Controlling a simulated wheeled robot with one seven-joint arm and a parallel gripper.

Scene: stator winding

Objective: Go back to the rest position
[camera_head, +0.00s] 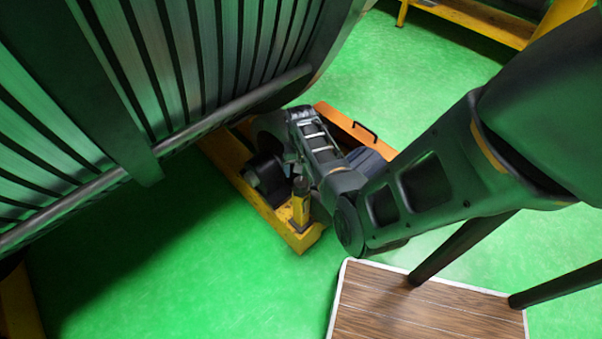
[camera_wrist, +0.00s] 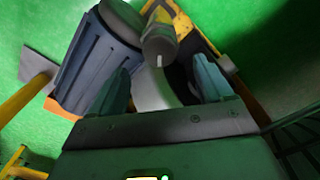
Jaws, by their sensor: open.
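My gripper (camera_wrist: 160,72) is open in the wrist view, its two grey-green fingers apart. Nothing is clamped between them. Beyond the fingers are a yellow post with a grey rounded end (camera_wrist: 159,42) and a pale curved surface. I cannot tell whether the fingers touch either. In the head view my arm reaches in from the right, bends low and ends above an orange-yellow support frame (camera_head: 232,168), close to the stator (camera_head: 170,65). The fingers cannot be made out there. The stator is large, with dark slots, and fills the upper left.
A dark roller (camera_head: 266,178) and a yellow post (camera_head: 300,203) sit on the frame. A dark ribbed motor (camera_wrist: 97,62) is left of my fingers. A wood-topped platform (camera_head: 425,308) is at the lower right.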

